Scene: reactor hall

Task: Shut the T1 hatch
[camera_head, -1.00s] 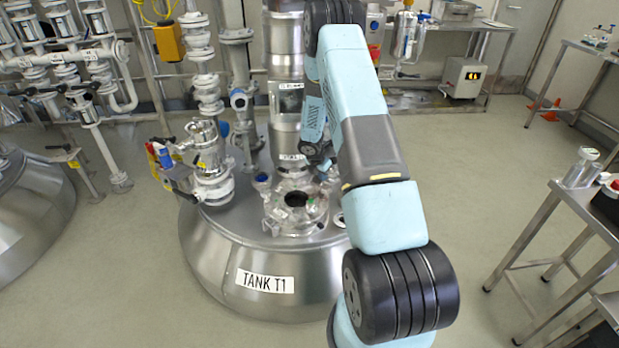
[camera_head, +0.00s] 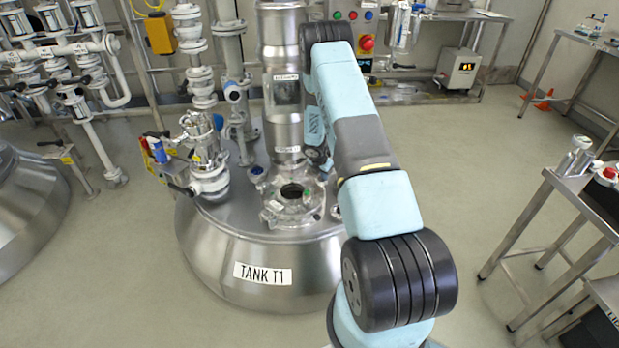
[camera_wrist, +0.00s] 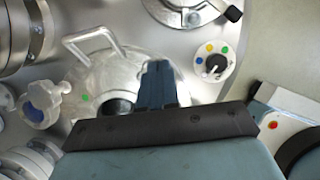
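Tank T1 (camera_head: 262,273) is a wide steel vessel with a labelled front. On its top is the round metal hatch fitting (camera_head: 291,207) with a dark round opening (camera_head: 291,190) in its middle. In the wrist view the dark opening (camera_wrist: 116,107) is partly covered by my gripper. A pale metal piece with a U-shaped handle (camera_wrist: 92,38) rises beside it; I cannot tell clearly how the lid sits. My gripper (camera_wrist: 160,80) shows as dark fingers close together, over the fitting just right of the opening. Nothing shows between them. In the head view my arm hides the fingertips.
A steel column (camera_head: 281,85) rises behind the hatch. A valve assembly (camera_head: 207,165) stands on the tank's left. A knob with coloured dots (camera_wrist: 214,66) and a blue-grey handwheel (camera_wrist: 42,104) are close to the fitting. A steel table (camera_head: 560,190) stands at the right; the floor between is clear.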

